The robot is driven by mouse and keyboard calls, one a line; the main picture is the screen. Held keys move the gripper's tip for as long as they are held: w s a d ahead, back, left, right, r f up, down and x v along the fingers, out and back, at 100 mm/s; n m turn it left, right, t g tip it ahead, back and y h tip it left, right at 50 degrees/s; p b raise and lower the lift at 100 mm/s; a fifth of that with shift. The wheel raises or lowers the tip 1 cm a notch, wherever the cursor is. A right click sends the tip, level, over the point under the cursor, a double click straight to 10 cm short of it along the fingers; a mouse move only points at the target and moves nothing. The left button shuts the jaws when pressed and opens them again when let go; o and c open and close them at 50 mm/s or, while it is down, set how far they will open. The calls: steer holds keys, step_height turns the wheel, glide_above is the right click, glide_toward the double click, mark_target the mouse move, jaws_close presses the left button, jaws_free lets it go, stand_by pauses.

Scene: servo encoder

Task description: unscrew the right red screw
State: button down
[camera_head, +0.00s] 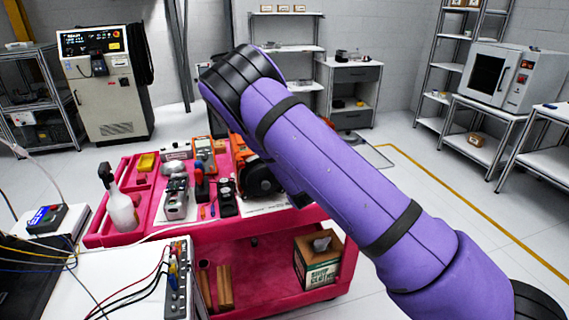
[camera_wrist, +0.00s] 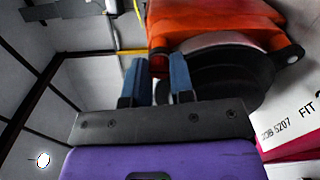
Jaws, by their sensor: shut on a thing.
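The servo unit shows in the wrist view with an orange body (camera_wrist: 210,18) and a round black housing (camera_wrist: 240,72). It also shows in the head view (camera_head: 263,183), on the cart and partly behind my arm. My gripper (camera_wrist: 157,62) has its two blue fingers at the left edge of the orange body, a small gap apart, shut on a small part there. My gripper is hidden in the head view.
The pink cart (camera_head: 335,215) carries a grey device (camera_head: 175,197), an orange meter (camera_head: 204,157), small tools and a white spray bottle (camera_head: 121,208). A cardboard box (camera_head: 318,262) stands on its lower shelf. A white table (camera_head: 115,285) with cables is at front left. Floor at right is clear.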

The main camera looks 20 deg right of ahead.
steer(key=n, duration=1.2)
steer(key=shift+w+a+r, duration=0.1)
steer(key=shift+r, duration=0.05)
stand_by(0.3)
steer(key=c, duration=1.2)
jaws_free()
steer(key=shift+c, duration=0.2)
steer(key=s, duration=1.1)
steer(key=shift+w, duration=0.1)
